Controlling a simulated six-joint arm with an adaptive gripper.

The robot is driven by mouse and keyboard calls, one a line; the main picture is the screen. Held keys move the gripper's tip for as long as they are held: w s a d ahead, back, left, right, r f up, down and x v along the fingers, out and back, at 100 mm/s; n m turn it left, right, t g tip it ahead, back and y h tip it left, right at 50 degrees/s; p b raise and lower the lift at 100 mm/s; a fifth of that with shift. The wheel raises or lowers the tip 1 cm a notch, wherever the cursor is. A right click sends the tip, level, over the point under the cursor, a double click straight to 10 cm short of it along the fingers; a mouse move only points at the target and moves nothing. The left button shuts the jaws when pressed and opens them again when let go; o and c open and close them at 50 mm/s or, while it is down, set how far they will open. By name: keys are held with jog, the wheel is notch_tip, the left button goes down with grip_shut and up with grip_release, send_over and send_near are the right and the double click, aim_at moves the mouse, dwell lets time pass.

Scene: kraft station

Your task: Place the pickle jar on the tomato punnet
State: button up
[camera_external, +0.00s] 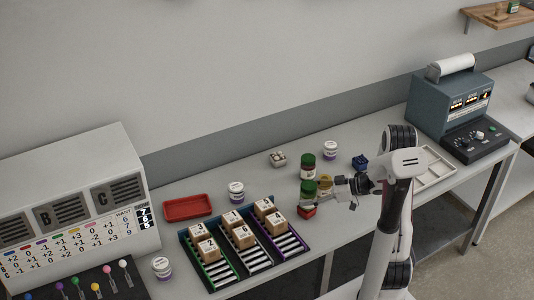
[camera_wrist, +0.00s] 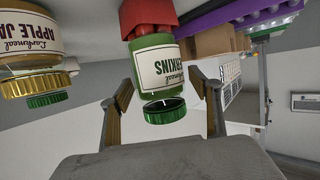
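The pickle jar (camera_wrist: 157,67), a green jar whose label ends in "ERKINS", shows upside down in the wrist view, its dark green lid nearest the bottom. The red tomato punnet (camera_wrist: 146,14) lies directly against its base. In the external view the jar (camera_external: 308,189) stands over the small red punnet (camera_external: 306,212) and looks upright, seemingly resting on it. My gripper (camera_wrist: 161,80) has its fingers apart, one on each side of the jar, with narrow gaps showing. In the external view my gripper (camera_external: 328,190) is just right of the jar, fingers spread.
A gold-lidded apple jam jar (camera_external: 326,181) stands close beside my gripper. A green-lidded jar (camera_external: 308,168) stands behind. A rack (camera_external: 222,270) with several numbered boxes is to the left. A blue item (camera_external: 360,161) and a pale tray (camera_external: 436,170) are to the right.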

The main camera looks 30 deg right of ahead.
jog(key=shift+r, duration=0.2)
jog(key=v, duration=1.2)
dwell(0.4)
dwell(0.6)
